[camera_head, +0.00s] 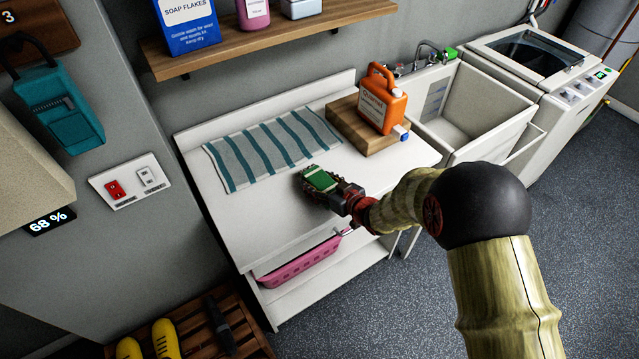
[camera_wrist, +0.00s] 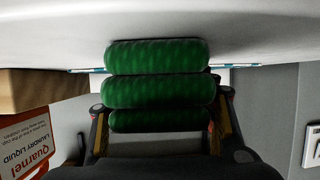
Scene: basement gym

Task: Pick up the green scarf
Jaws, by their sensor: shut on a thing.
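The green scarf (camera_head: 320,179) is a small folded bundle at the front part of the white counter in the head view. In the wrist view the scarf (camera_wrist: 158,90) shows as several stacked green knitted rolls between the fingers. My gripper (camera_head: 326,184) is shut on the scarf, and its fingers stand on either side of it in the wrist view. The scarf is at or just over the counter top; I cannot tell whether it touches. Its underside is hidden in the head view.
A striped towel (camera_head: 272,147) lies on the white counter (camera_head: 262,222) behind. An orange laundry liquid jug (camera_head: 381,98) stands on a wooden block (camera_head: 349,124) to the right. A sink (camera_head: 477,107) adjoins it. A pink basket (camera_head: 298,264) sits below. The counter's left front is clear.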

